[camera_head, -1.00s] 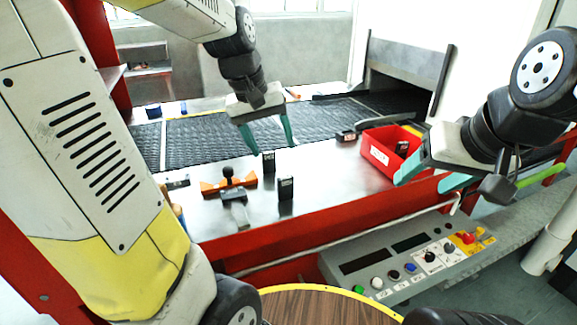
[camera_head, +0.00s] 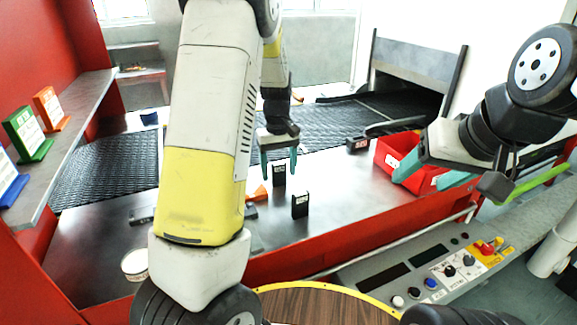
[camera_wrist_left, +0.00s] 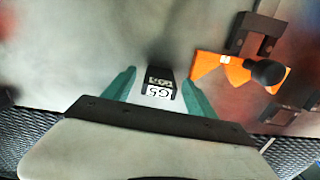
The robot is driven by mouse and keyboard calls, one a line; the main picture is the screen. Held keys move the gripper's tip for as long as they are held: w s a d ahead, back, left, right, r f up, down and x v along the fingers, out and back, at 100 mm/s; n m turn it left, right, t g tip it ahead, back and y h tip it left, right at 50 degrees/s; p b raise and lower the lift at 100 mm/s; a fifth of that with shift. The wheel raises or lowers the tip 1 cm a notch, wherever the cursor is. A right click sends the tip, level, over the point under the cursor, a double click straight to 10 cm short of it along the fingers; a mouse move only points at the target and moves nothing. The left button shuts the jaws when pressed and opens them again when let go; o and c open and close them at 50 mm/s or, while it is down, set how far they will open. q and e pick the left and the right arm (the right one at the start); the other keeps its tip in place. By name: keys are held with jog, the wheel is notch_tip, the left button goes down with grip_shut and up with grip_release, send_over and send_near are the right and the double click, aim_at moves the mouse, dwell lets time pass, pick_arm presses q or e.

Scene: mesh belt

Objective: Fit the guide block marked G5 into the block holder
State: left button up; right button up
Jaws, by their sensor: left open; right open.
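The black guide block marked G5 (camera_wrist_left: 158,88) stands between the fingers of my left gripper (camera_wrist_left: 159,78) in the left wrist view. In the head view my left gripper (camera_head: 279,164) is open, pointing down, just over a small black block (camera_head: 279,177); a gap shows on each side. An orange fixture with a black knob (camera_wrist_left: 220,66) and a dark bracket (camera_wrist_left: 257,36), apparently the block holder, lies to the right in the wrist view. My left arm mostly hides this fixture (camera_head: 259,194) in the head view. My right gripper (camera_head: 430,176) is open and empty by the red bin.
A second black block (camera_head: 300,206) stands nearer on the metal table. A red bin (camera_head: 396,154) and a dark box (camera_head: 357,144) are to the right. The mesh belt (camera_head: 105,172) runs behind. A shelf (camera_head: 70,150) with coloured label stands is at left, a white cup (camera_head: 135,264) below.

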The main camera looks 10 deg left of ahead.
pick_arm(q)
jog(key=shift+f, duration=1.35)
grip_shut()
